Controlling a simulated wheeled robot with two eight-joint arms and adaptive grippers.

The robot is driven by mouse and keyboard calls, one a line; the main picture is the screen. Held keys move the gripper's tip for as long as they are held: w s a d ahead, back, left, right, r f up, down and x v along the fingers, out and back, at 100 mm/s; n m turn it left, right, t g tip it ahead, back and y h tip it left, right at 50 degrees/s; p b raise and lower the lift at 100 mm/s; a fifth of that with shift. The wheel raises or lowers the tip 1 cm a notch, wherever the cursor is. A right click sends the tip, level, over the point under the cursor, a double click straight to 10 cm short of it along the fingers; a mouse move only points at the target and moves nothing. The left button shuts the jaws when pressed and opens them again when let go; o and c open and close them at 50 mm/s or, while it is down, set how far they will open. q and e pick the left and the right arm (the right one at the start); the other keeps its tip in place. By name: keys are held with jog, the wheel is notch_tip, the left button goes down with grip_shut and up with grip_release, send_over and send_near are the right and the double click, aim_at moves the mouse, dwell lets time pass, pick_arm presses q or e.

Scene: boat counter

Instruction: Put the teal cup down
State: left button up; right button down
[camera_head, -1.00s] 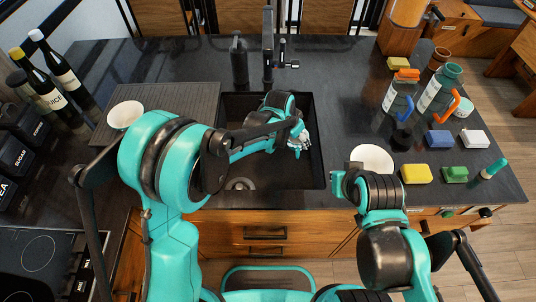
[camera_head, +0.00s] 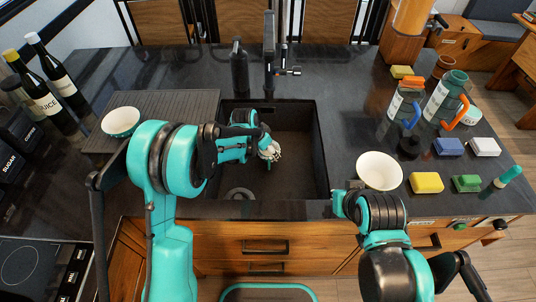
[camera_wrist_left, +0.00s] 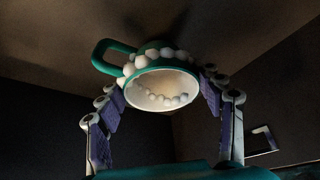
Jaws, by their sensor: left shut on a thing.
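The teal cup (camera_wrist_left: 160,85) shows in the left wrist view, with a teal rim and handle, a band of white knobs and a pale inside. Its open mouth faces the wrist camera. My left gripper (camera_wrist_left: 165,100) is shut on it, with one finger on each side. In the head view my left gripper (camera_head: 270,151) is over the dark sink (camera_head: 296,165); the cup cannot be told apart from the fingers there. Whether the cup touches the sink floor cannot be told. My right arm is at the lower right, and its fingers do not show.
A cream bowl (camera_head: 380,170) stands right of the sink, and another bowl (camera_head: 121,121) on the ribbed board at left. Sponges, such as a yellow one (camera_head: 426,182), and bottles (camera_head: 446,96) crowd the right counter. A tap (camera_head: 270,55) rises behind the sink.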

pick_arm(q)
jog(key=shift+f, duration=0.55)
pick_arm(e)
jog(key=shift+f, duration=0.25)
pick_arm(q)
jog(key=shift+f, duration=0.15)
pick_arm(e)
jog(key=shift+f, duration=0.15)
pick_arm(q)
jog(key=o, duration=1.3)
